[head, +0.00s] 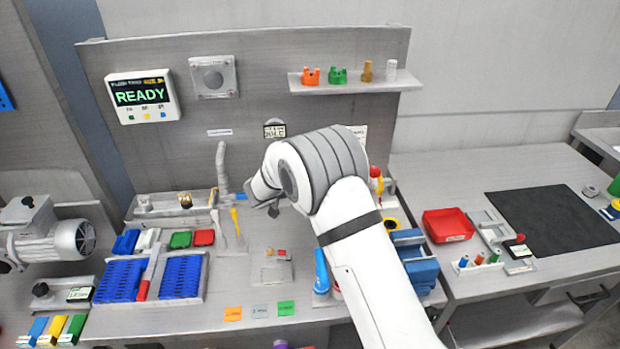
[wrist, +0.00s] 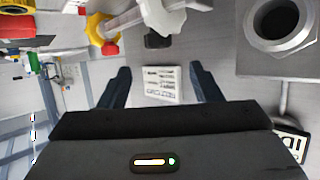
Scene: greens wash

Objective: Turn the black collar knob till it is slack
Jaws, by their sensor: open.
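In the wrist view a small black knob (wrist: 157,40) sits against a light grey collar (wrist: 165,20) on a pale rod. I take it to be the collar knob. It is beyond my open gripper (wrist: 160,78), roughly centred between the fingers and apart from them. Nothing is between the fingertips; a white printed card shows on the surface behind. In the head view my gripper (head: 260,200) is in front of the bench's back panel, partly hidden by my own wrist. I cannot make out the collar there. Whether the knob is tight or slack cannot be seen.
A yellow knob (wrist: 103,28) with a red part is left of the collar. A grey block (wrist: 255,58) with a round hole stands at right. In the head view, another black knob (head: 40,289) is at lower left, and blue trays (head: 121,281) lie on the bench.

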